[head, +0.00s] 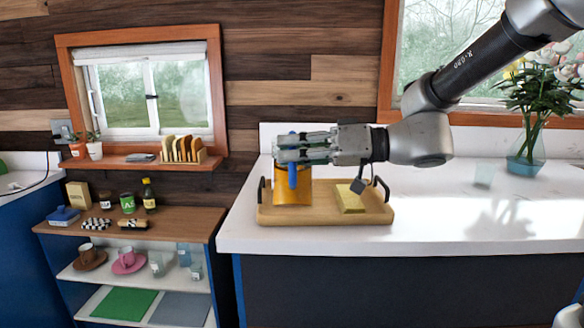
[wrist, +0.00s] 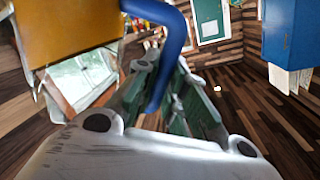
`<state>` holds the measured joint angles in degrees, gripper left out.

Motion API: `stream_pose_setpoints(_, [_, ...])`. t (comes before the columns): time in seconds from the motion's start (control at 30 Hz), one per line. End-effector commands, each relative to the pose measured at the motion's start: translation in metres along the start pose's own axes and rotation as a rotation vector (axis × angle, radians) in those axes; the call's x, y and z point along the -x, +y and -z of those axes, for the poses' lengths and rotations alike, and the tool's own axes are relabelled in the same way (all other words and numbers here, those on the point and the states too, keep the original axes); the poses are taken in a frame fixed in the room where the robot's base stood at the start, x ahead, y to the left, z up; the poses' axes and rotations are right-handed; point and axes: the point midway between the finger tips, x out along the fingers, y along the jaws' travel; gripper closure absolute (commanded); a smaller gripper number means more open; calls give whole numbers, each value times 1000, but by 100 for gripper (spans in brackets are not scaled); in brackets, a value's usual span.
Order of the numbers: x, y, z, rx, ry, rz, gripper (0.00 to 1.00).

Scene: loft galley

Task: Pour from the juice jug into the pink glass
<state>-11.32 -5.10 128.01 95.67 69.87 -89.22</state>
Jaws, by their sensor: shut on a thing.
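The juice jug (head: 292,190), orange-yellow with a blue handle (head: 292,175), is upright at the left part of the wooden tray (head: 325,216). I cannot tell whether its base touches the tray. My gripper (head: 280,147) reaches in from the right and is shut on the jug's handle, hiding the jug's upper part. In the wrist view the jug body (wrist: 78,55) is at upper left, and its blue handle (wrist: 178,45) passes between my fingers (wrist: 165,75).
A flower vase (head: 525,155) stands farther right. The counter (head: 430,215) between tray and vase is clear. The left shelf unit holds a pink cup (head: 127,258), glasses (head: 157,265) and jars.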

Motion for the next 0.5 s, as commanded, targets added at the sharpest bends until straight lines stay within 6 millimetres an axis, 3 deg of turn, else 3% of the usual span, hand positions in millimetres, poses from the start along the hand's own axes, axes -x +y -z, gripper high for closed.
stream_pose_setpoints(0.5, [-1, 3, 6, -40, -6, 1, 100])
